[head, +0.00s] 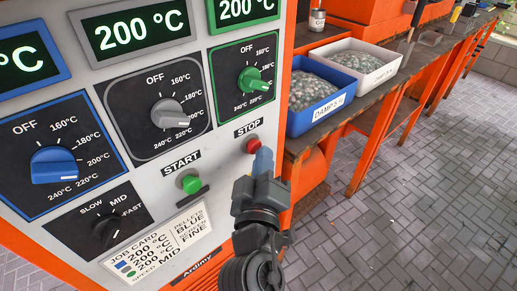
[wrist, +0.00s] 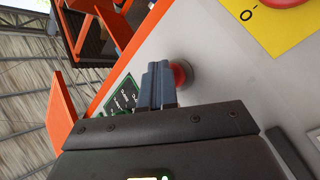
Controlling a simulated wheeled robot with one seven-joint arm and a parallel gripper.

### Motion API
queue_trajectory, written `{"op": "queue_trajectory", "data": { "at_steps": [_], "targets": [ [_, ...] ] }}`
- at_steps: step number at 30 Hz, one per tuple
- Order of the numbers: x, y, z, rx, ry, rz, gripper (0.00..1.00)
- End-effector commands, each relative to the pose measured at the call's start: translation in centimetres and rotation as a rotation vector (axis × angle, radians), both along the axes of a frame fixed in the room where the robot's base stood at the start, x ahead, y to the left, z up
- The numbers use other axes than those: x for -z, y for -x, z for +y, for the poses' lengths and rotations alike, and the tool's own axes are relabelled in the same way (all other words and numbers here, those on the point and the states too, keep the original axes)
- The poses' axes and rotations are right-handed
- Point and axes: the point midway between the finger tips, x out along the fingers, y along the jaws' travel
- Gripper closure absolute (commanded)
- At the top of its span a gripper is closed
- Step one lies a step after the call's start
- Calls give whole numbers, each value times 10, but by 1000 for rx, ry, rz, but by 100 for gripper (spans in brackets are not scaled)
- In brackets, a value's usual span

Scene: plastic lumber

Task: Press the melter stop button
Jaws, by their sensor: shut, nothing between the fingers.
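The red stop button (head: 252,146) is on the grey panel of the melter, under the STOP label (head: 247,129). My gripper (head: 263,156) is shut and empty, with its blue-grey fingertips just to the right of the button in the head view. In the wrist view the shut fingers (wrist: 158,84) partly cover the red button (wrist: 180,75), which shows at their right side. I cannot tell whether the fingertips touch it. The green start button (head: 190,183) is to the left and lower, under the START label.
Blue (head: 54,165), grey (head: 168,113) and green (head: 253,80) temperature dials, a black speed dial (head: 107,232) and a job card (head: 157,244) share the panel. Blue (head: 318,112) and white (head: 362,68) pellet bins stand on a bench at right. The paved floor at far right is clear.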

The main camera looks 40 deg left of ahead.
Motion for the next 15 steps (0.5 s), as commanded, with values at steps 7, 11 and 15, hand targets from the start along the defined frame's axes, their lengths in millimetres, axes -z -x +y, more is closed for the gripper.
{"op": "queue_trajectory", "data": {
  "at_steps": [7, 11, 15],
  "targets": [
    [-1, 1, 0, -1, 0, -1, 100],
    [-1, 1, -5, -1, 0, -1, 100],
    [-1, 1, -13, 0, -1, 1, 100]
  ]
}}
